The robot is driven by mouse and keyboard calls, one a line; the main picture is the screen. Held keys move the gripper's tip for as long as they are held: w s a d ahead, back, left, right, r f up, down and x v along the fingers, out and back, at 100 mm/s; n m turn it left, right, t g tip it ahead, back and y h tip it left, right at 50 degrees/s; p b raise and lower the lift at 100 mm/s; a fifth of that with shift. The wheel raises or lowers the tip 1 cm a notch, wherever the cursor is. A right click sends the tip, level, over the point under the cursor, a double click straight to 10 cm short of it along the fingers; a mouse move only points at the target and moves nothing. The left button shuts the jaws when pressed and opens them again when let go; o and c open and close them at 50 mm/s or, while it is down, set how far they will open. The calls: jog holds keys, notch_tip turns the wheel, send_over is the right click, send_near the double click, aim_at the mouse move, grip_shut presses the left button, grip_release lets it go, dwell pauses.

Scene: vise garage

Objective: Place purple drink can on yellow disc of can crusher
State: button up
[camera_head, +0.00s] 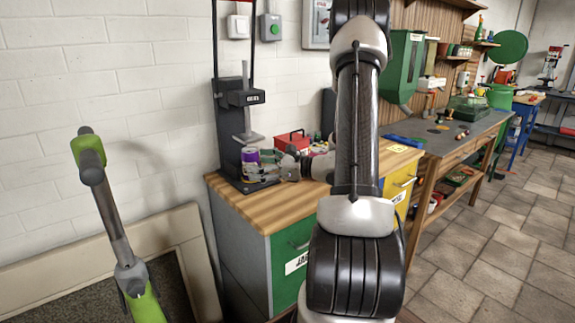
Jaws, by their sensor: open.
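The purple drink can (250,157) stands upright at the can crusher (236,132), on the wooden-topped cabinet against the white wall. Its purple top shows just below the crusher's raised press plate. The yellow disc is hardly visible; a small yellowish patch shows at the can's foot, and I cannot tell whether the can rests fully on it. My gripper (258,172) is open, with its fingers at the lower part of the can from the right. The fingers hide part of the can and the crusher base.
A red toolbox (292,141) stands on the cabinet behind my gripper. The cabinet's wooden top (270,206) is clear in front. A green-handled tool (110,220) stands at the left. A workbench (460,133) with several items stretches away at the right.

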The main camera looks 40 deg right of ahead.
jog(key=s+a+r+n+g, duration=0.3)
jog(key=s+a+n+g, duration=0.35)
jog(key=s+a, duration=0.2)
jog(key=s+a+r+n+g, duration=0.3)
jog(key=s+a+n+g, duration=0.2)
jog(key=s+a+n, duration=0.3)
jog(key=s+d+r+n+t+h, duration=0.2)
jog(key=s+d+r+n+h, duration=0.3)
jog(key=s+d+n+h, duration=0.4)
jog(key=s+d+n, duration=0.1)
jog(key=n, duration=0.3)
jog(key=shift+s+r+h, duration=0.3)
jog(key=shift+s, duration=0.1)
